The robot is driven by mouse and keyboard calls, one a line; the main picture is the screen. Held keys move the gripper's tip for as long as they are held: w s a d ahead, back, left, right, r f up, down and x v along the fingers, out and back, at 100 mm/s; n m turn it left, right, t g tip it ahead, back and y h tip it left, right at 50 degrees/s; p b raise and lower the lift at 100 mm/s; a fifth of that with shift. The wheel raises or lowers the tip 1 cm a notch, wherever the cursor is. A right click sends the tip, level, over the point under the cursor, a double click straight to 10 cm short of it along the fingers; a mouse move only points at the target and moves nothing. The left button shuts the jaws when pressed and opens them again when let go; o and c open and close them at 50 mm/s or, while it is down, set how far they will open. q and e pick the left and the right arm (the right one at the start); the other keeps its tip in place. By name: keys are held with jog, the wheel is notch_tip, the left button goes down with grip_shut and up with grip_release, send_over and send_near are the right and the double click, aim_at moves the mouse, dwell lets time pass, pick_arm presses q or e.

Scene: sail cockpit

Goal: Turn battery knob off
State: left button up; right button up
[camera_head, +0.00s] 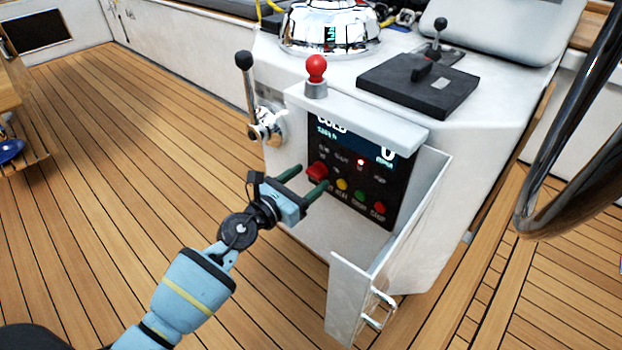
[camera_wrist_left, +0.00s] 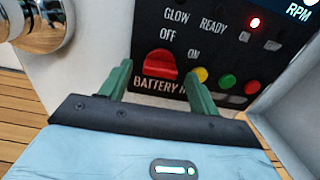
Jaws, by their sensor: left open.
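The red battery knob (camera_head: 316,172) is on the black control panel (camera_head: 375,196) on the front of the white pedestal. In the left wrist view the knob (camera_wrist_left: 160,65) sits under the word OFF, with ON to its right and BATTERY below; which mark it points to I cannot tell surely. My left gripper (camera_head: 313,178) is open, its two green fingers on either side of the knob. In the left wrist view the gripper (camera_wrist_left: 158,80) shows a gap between each finger and the knob; whether the tips touch the panel is unclear. My right gripper is not in view.
Yellow (camera_head: 342,184), green (camera_head: 361,195) and red (camera_head: 379,208) buttons lie right of the knob. A lit red lamp (camera_head: 361,162) is above them. The opened white cover (camera_head: 352,290) stands to the right. A black-knobbed lever (camera_head: 247,85) is at the left. Wooden deck (camera_head: 120,140) is clear at left.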

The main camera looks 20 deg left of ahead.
pick_arm(q)
jog(key=shift+x, duration=0.85)
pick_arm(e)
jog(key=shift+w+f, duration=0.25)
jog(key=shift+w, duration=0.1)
pick_arm(q)
jog(key=shift+c, duration=0.3)
jog(key=c, duration=0.9)
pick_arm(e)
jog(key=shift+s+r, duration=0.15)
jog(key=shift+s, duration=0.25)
